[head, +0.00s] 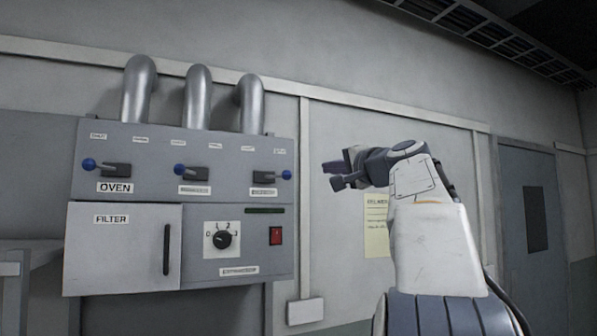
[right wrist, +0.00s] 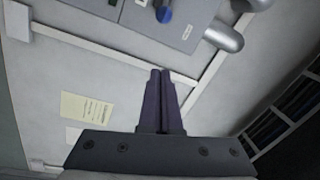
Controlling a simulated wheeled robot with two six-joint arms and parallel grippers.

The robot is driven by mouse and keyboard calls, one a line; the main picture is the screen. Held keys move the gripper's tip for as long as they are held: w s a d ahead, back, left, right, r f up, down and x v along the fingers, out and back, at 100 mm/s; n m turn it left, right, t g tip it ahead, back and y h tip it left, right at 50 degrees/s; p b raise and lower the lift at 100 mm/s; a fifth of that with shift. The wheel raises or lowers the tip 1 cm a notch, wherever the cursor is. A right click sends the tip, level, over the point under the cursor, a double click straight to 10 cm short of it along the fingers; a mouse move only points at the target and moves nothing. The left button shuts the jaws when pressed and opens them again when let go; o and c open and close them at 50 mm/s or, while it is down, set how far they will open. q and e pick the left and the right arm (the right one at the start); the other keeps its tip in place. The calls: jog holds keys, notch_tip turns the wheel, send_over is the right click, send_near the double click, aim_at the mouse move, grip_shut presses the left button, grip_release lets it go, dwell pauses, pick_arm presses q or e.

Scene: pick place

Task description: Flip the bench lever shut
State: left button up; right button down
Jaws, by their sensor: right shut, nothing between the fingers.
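Three levers with blue knobs sit on the grey wall panel (head: 200,151) in the head view. The oven lever (head: 112,169) and the middle lever (head: 190,172) have their knobs to the left. The right lever (head: 272,176) has its knob to the right, under the right-hand small label. The middle and right name labels are too small to read, so I cannot tell which is the bench lever. My right gripper (head: 335,174) is shut and empty, right of the panel and apart from it. In the right wrist view its fingers (right wrist: 161,75) are together, below a blue knob (right wrist: 164,14).
Three metal pipes (head: 197,98) rise from the panel top. Below are a filter door (head: 122,248), a dial (head: 222,236) and a red switch (head: 276,236). A yellow notice (head: 376,225) hangs on the wall behind my right arm. A door (head: 528,205) stands at far right.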

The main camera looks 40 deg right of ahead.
aim_at(277, 176)
jog(key=shift+w, duration=0.1)
jog(key=p+x, duration=0.7)
jog(key=x, duration=0.3)
jog(key=a, duration=0.1)
jog(key=a+f, duration=0.1)
jog(key=a+b, duration=0.1)
jog(key=a, duration=0.1)
jog(key=shift+s+f, duration=0.25)
jog(key=shift+s, duration=0.05)
